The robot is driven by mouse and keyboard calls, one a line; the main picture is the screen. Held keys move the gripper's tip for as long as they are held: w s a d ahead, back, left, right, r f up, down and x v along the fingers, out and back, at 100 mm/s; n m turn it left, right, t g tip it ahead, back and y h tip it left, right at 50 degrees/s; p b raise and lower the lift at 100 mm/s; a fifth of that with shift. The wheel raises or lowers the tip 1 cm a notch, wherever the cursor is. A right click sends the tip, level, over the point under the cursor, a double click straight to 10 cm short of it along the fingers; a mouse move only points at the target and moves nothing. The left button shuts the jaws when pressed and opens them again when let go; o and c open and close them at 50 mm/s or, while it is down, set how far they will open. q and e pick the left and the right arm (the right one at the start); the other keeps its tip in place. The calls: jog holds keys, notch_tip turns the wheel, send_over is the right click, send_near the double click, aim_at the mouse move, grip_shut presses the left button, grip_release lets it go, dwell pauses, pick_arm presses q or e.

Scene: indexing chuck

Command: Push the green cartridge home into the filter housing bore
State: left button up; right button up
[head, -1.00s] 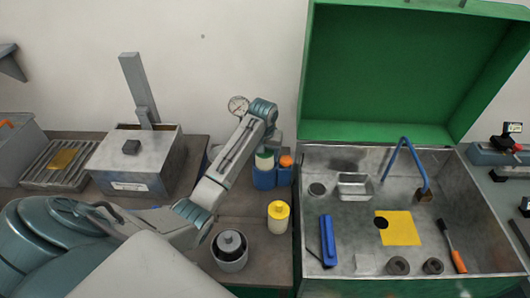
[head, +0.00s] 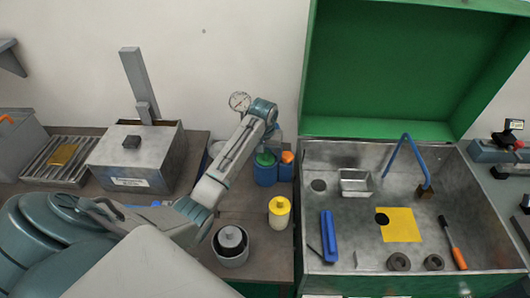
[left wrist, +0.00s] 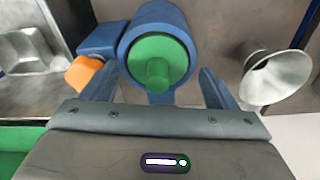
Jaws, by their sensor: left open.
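The filter housing (head: 264,175) is a blue cylinder standing at the back of the bench, left of the green-lidded bin. The green cartridge (head: 265,159) is in its top opening. In the left wrist view the cartridge (left wrist: 160,62) is a green disc with a round knob, ringed by the blue housing rim (left wrist: 128,45). How deep it sits is hard to tell. My left gripper (head: 273,138) is above the housing. In the left wrist view its open fingers (left wrist: 157,78) are apart on either side of the knob, holding nothing. My right gripper is not in view.
An orange-capped blue part (head: 287,165) adjoins the housing on its right. A pale funnel-like piece (left wrist: 275,78) shows right in the wrist view. The green bin (head: 297,220) borders the bench.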

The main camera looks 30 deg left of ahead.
aim_at(264, 161)
pick_arm(q)
jog(key=shift+d, duration=0.1)
jog(key=shift+r, duration=0.4)
jog(key=r, duration=0.2)
jog(key=r+b, duration=0.1)
jog(key=r, duration=0.1)
jog(key=r+b, duration=0.1)
jog(key=r, duration=0.2)
jog(key=shift+s+d, duration=0.2)
jog(key=shift+s, duration=0.15)
jog(key=r+p, duration=0.2)
jog(key=r, duration=0.1)
jog(key=shift+s+a+p, duration=0.1)
jog(key=shift+s+p, duration=0.2)
jog(key=shift+p, duration=0.05)
